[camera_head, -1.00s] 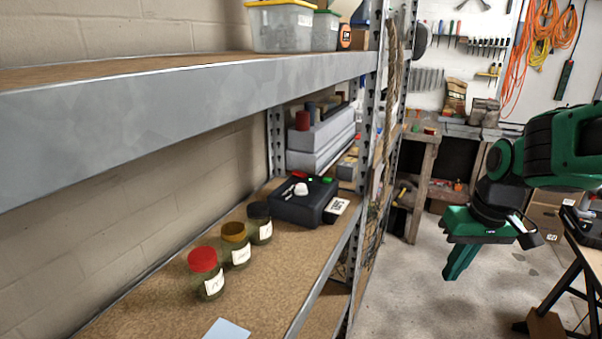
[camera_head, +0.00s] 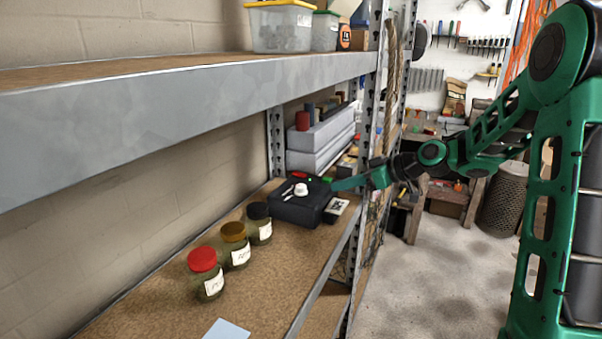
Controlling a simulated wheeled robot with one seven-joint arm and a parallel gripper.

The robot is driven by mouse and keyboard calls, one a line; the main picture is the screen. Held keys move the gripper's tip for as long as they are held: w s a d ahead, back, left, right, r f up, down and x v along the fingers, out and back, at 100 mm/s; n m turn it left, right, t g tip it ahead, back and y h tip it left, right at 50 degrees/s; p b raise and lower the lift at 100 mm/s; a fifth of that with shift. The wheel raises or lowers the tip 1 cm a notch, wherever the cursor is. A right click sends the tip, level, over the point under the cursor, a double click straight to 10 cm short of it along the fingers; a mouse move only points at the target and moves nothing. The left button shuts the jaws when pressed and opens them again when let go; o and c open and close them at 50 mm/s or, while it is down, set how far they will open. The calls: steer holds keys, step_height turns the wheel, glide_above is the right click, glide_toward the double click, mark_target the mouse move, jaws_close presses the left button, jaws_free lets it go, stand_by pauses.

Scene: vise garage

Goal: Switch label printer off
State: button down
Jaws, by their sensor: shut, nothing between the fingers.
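The label printer (camera_head: 298,208) is a black box on the lower shelf, with a white knob (camera_head: 301,189) and small red and green marks on its top. A white label (camera_head: 336,207) with dark print sticks out at its right side. My gripper (camera_head: 336,185) is shut and empty, at the right edge of the printer's top, with my green arm reaching in from the right. I cannot tell whether its tips touch the printer. The green mark is close to the fingertips in the picture.
Three jars with red (camera_head: 203,259), yellow-brown (camera_head: 233,232) and black (camera_head: 257,211) lids stand in front of the printer. A grey bin (camera_head: 321,140) is behind it. The upper shelf beam (camera_head: 190,95) and a metal upright (camera_head: 371,100) bound the space. A light-blue card (camera_head: 227,329) lies nearest.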

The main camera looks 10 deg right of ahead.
steer(key=shift+w+a+r+n+t+y, duration=0.25)
steer(key=shift+w+r+n+t+y, duration=0.25)
steer(key=shift+w+r+y, duration=0.7)
steer(key=shift+w+a+r+n+t+y, duration=0.2)
steer(key=shift+w+r+n+t+y, duration=0.3)
steer(key=shift+w+r+y, duration=0.65)
steer(key=shift+w+r+h, duration=0.2)
steer(key=shift+r+h, duration=0.05)
steer(key=shift+r, duration=0.05)
glide_above(302, 176)
steer(key=shift+s+d+f, duration=0.15)
steer(key=shift+d+f, duration=0.1)
steer(key=shift+f, duration=0.3)
steer(key=f, duration=0.3)
steer(key=shift+w+a, duration=0.2)
steer(key=shift+a, duration=0.05)
steer(key=shift+f, duration=0.5)
